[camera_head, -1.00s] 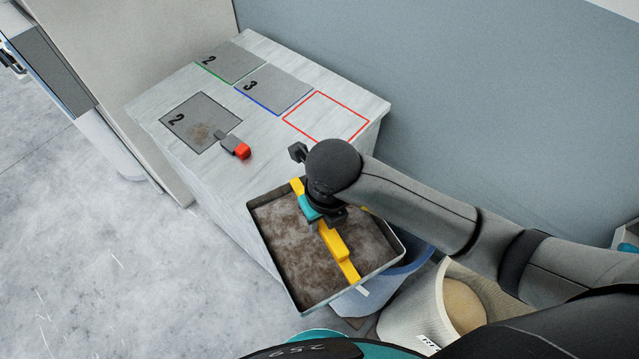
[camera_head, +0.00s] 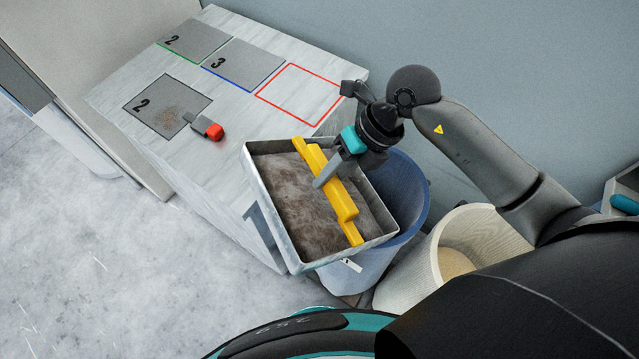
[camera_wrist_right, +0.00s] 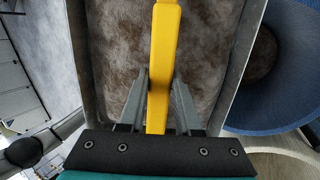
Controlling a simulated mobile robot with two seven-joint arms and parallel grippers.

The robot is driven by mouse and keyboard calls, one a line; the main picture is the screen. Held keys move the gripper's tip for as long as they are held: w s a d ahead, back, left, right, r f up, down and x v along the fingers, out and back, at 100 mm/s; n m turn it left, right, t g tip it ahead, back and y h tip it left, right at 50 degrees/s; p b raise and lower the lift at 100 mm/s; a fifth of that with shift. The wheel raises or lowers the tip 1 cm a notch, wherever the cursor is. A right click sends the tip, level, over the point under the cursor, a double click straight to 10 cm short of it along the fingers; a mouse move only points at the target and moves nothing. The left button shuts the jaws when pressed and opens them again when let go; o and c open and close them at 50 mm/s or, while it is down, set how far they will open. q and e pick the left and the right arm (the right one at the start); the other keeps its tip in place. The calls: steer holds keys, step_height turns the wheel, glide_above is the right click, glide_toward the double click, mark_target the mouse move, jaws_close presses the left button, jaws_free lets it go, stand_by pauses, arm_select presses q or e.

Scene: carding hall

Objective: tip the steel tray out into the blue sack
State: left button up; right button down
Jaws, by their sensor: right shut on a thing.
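The steel tray (camera_head: 262,198) holds a layer of brown-grey fluff (camera_head: 305,208) and has a yellow bar handle (camera_head: 318,172) across its middle. My right gripper (camera_head: 328,178) is shut on that handle; the wrist view shows its fingers on both sides of the yellow bar (camera_wrist_right: 163,70). The tray is held in the air beside the cabinet, perhaps slightly tilted; how much is hard to tell. The blue sack (camera_head: 412,205) stands open, right of and partly behind the tray, which hides part of it. It also shows in the wrist view (camera_wrist_right: 285,85). My left gripper is out of view.
A cream bin (camera_head: 440,240) with tan contents stands right of the sack. The pale cabinet (camera_head: 240,105) carries grey numbered plates, a red-outlined empty square (camera_head: 300,93) and a red-and-grey object (camera_head: 213,131). A wall closes the back. The floor at left (camera_head: 110,280) is clear.

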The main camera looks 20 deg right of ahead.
steer(key=shift+w+d+f+y+b, duration=0.2)
steer(key=shift+d+y+b, duration=0.4)
steer(key=shift+d, duration=0.2)
steer(key=shift+w+d+g+y+b, duration=0.2)
steer(key=shift+d+g+y+b, duration=0.1)
steer(key=shift+d+y+b, duration=0.7)
steer(key=d+y+b, duration=0.1)
steer(key=d+b, duration=0.1)
steer(key=d+y+b, duration=0.1)
steer(key=y+b, duration=0.1)
steer(key=shift+w+d+r+b, duration=0.15)
steer(key=shift+w+d+b, duration=0.2)
steer(key=shift+w+d, duration=0.05)
steer(key=shift+r, duration=0.1)
step_height(320, 180, up, 7)
steer(key=t+h+p, duration=0.1)
steer(key=h+p, duration=1)
steer(key=p, duration=0.4)
steer(key=shift+t+h, duration=0.4)
